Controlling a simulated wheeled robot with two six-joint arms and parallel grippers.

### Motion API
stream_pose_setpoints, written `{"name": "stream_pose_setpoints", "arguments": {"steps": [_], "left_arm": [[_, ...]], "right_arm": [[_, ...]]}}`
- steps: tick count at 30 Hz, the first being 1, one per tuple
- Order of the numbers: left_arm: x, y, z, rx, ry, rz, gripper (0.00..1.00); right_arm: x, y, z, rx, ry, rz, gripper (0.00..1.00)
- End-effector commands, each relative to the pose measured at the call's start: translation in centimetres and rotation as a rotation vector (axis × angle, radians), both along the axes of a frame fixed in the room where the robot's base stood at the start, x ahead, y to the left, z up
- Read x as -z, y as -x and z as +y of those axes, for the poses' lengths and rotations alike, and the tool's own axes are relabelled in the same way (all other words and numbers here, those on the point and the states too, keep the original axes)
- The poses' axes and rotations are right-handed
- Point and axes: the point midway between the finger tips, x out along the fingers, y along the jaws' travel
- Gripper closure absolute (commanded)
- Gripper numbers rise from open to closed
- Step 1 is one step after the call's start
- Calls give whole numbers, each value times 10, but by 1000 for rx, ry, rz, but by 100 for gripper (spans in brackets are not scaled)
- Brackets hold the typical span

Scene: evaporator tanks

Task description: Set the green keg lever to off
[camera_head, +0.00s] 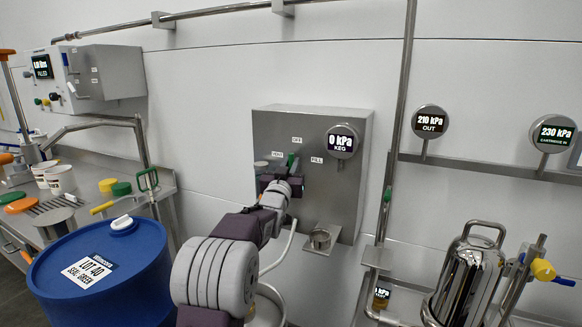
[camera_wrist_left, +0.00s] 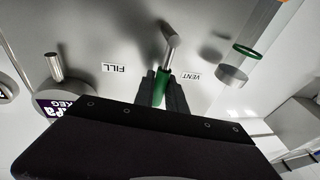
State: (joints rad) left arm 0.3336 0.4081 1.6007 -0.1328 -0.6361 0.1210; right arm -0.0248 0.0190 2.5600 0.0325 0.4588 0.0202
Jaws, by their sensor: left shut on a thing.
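The green keg lever (camera_head: 291,160) is on the steel keg panel (camera_head: 345,205), with labels OFF (camera_head: 297,140), VENT (camera_head: 277,154) and FILL (camera_head: 317,160) around it. Its green handle points up toward OFF in the head view. In the left wrist view, which is upside down, the green handle (camera_wrist_left: 161,88) runs between the FILL and VENT labels; OFF is hidden there. My left gripper (camera_head: 285,180) is shut on the handle, with one finger on each side (camera_wrist_left: 161,92). My right gripper is not in view.
The round KEG gauge (camera_head: 342,141) reads 0 kPa, just right of the lever. A small cup holder (camera_head: 321,240) sticks out below the panel. A blue drum (camera_head: 105,275) stands at the left and a steel vessel (camera_head: 468,270) at the right.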

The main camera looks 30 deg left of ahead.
Motion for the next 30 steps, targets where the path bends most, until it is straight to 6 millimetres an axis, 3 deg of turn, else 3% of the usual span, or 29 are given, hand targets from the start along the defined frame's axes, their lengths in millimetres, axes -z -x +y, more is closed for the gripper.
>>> {"name": "stream_pose_setpoints", "arguments": {"steps": [6, 7, 9, 20, 30], "left_arm": [[2, 0, 0, 0, 2, 5, 100], [2, 0, 0, 0, 2, 5, 81], [2, 0, 0, 0, 2, 4, 62], [1, 3, -1, 0, 1, 1, 62], [11, 57, -14, -1, 2, 2, 62]], "right_arm": [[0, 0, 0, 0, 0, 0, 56], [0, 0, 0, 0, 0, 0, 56], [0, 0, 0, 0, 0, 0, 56], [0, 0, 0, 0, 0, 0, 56], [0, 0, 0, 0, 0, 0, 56]]}}
